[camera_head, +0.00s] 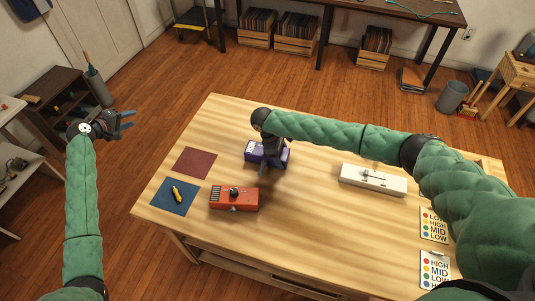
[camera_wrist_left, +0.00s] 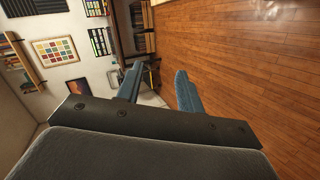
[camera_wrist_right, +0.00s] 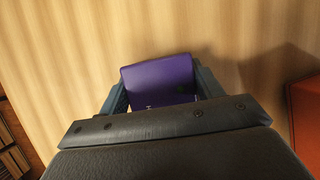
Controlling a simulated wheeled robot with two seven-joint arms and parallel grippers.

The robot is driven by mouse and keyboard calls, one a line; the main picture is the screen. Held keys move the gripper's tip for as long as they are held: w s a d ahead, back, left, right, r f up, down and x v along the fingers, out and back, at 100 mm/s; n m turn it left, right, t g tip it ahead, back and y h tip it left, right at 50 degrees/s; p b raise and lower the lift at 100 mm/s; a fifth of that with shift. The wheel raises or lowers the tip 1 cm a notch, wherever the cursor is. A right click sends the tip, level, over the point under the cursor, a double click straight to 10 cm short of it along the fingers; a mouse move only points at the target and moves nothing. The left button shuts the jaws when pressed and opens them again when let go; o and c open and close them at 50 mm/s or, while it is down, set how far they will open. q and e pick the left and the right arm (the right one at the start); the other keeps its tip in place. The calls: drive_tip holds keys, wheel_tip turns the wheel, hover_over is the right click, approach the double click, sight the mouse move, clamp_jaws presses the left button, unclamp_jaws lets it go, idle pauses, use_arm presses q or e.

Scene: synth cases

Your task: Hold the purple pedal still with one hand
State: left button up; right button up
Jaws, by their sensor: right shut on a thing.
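The purple pedal (camera_head: 281,156) stands on the wooden table, left of its middle. My right gripper (camera_head: 268,160) is over it and hides much of it from the head. In the right wrist view the purple pedal (camera_wrist_right: 160,80) sits between the two fingers, and my right gripper (camera_wrist_right: 160,92) is shut on its sides. The pedal appears to rest on the table top. My left gripper (camera_head: 128,120) is off the table's left side, in the air. In the left wrist view my left gripper (camera_wrist_left: 158,85) has its fingers apart with nothing between them.
An orange pedal (camera_head: 234,199) stands close in front of the purple one. A blue mat (camera_head: 160,203) with a yellow tool (camera_head: 177,194) and a dark red mat (camera_head: 196,162) lie at the left. A white box (camera_head: 373,180) and cards (camera_head: 433,225) lie at the right.

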use_arm(q)
drive_tip(key=s+d+f+m+g+h, duration=0.15)
drive_tip(key=s+d+m+g, duration=0.3)
drive_tip(key=d, duration=0.95)
drive_tip(key=s+d+f+m+g, duration=0.35)
drive_tip(key=s+d, duration=0.25)
drive_tip(key=d, duration=0.8)
drive_tip(key=s+d+f+m+g+h, duration=0.15)
drive_tip(key=s+d+m+g, duration=0.35)
drive_tip(key=d, duration=0.9)
drive_tip(key=shift+n+t, duration=0.3)
drive_tip(key=shift+t, duration=0.4)
drive_tip(key=shift+s+a+f+x, duration=0.1)
drive_tip(key=shift+s+x, duration=0.05)
drive_tip(key=shift+x, duration=1.35)
drive_tip(key=shift+s+a+f+x, duration=0.1)
drive_tip(key=shift+s+x, duration=0.05)
drive_tip(key=shift+x, duration=1.35)
drive_tip(key=shift+s+a+f+x, duration=0.1)
drive_tip(key=shift+s+x, duration=0.05)
drive_tip(key=shift+x, duration=1.35)
clamp_jaws()
drive_tip(key=shift+s+a, duration=0.25)
drive_tip(key=shift+s, duration=0.4)
drive_tip(key=shift+s+a, duration=0.2)
drive_tip(key=shift+s, duration=0.45)
drive_tip(key=shift+s+a, duration=0.25)
drive_tip(key=shift+s, duration=0.4)
